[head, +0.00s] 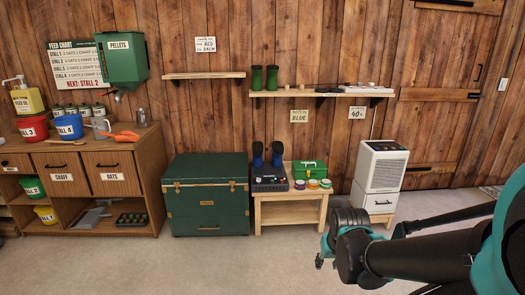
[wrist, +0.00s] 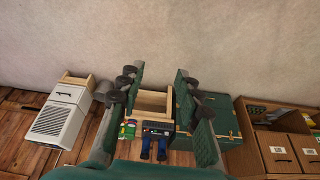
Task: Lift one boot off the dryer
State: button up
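The boot dryer (head: 270,185) is a dark box on the low wooden bench. Two blue boots (head: 258,153) (head: 277,153) stand upside down on it, side by side. In the wrist view, which is turned upside down, the dryer (wrist: 158,129) and the blue boots (wrist: 147,150) (wrist: 163,150) show low in the middle, between the lines of my fingers but well beyond them. My gripper (head: 322,261) is in front of the bench's right side, apart from the boots. Its two fingers (wrist: 157,82) are spread wide with nothing between them.
The bench (head: 290,214) also holds a green box (head: 310,172) and several small tins (head: 313,184). A green trunk (head: 207,194) stands left, a white appliance (head: 380,167) right. A shelf (head: 330,94) above holds green boots (head: 265,78). The floor in front is clear.

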aim_at(257, 146)
jog(key=i+j, duration=0.15)
jog(key=i, duration=0.55)
jog(key=i+j, duration=0.2)
jog(key=i, duration=0.5)
jog(key=i+j+u, duration=0.1)
jog(key=i, duration=0.6)
jog(key=i+j, duration=0.2)
jog(key=i, duration=0.5)
